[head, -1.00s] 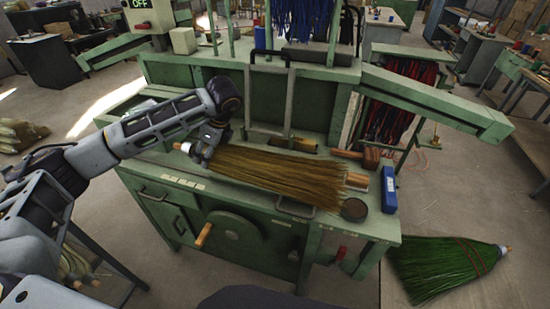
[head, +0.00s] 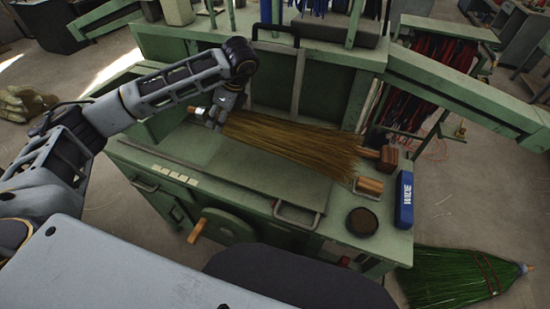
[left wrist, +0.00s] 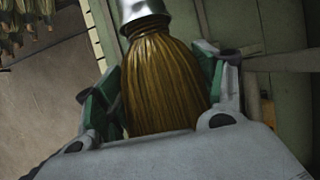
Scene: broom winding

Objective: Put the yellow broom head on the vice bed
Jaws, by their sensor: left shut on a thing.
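The yellow-brown broom head (head: 290,142) lies lengthwise over the top of the green workbench (head: 245,178), its bristles fanning to the right. My left gripper (head: 220,116) is shut on its narrow left end, just by the silver cap (head: 198,113). In the left wrist view, the green-lined fingers sit on both sides of the bristles (left wrist: 160,80) below the silver cap (left wrist: 143,10). I cannot tell whether the broom head touches the bench or hangs slightly above it. The vice bed is not clearly distinguishable from the bench top. My right gripper is not in view.
A blue box (head: 404,200), a dark round tin (head: 361,221) and a wooden block (head: 370,185) are at the bench's right end. A brush (head: 388,156) lies near the bristle tips. A metal frame (head: 298,70) stands behind. A green broom (head: 455,278) lies on the floor.

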